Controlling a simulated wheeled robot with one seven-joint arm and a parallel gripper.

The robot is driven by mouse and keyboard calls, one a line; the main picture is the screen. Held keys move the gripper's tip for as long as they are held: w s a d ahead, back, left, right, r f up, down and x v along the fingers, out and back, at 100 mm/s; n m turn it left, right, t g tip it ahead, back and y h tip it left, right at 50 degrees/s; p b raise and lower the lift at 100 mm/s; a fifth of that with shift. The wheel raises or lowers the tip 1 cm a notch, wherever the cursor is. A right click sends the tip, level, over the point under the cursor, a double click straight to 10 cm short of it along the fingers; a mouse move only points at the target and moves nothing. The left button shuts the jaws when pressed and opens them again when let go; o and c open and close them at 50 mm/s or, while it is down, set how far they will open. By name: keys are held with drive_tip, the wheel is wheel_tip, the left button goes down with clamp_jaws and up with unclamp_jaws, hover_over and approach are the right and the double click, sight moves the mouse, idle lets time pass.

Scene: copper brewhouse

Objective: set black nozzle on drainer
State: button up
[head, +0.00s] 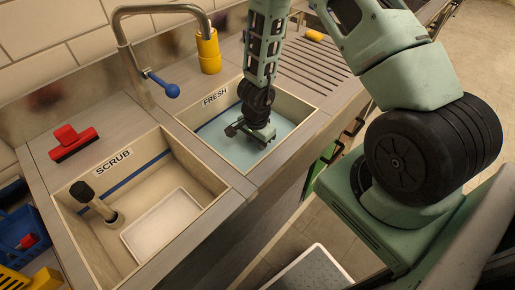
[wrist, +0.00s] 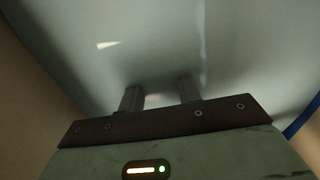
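My gripper (head: 252,134) is down inside the FRESH basin (head: 297,127), at the pale blue water (head: 222,146). In the wrist view its two fingers (wrist: 160,94) are apart and their tips run into the water (wrist: 150,45). I see nothing between them, though glare and cloudy water hide what lies below. The drainer (head: 318,66) is the ribbed surface behind the FRESH basin to the right. I cannot make out a black nozzle for sure. A black-topped piece (head: 83,193) stands tilted in the SCRUB basin on a pale pipe.
A yellow object (head: 314,35) lies at the drainer's far edge. The tap (head: 122,40) with a blue knob arches over the counter, beside a yellow holder (head: 208,52).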

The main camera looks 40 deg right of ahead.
sight(256, 147)
drive_tip(key=c, duration=0.5)
drive_tip(key=shift+r+p, duration=0.7)
drive_tip(key=shift+p, duration=0.2)
drive_tip(key=shift+c, duration=0.2)
wheel_tip(256, 147, up, 7)
drive_tip(key=p, duration=0.7)
drive_tip(key=shift+f, duration=0.2)
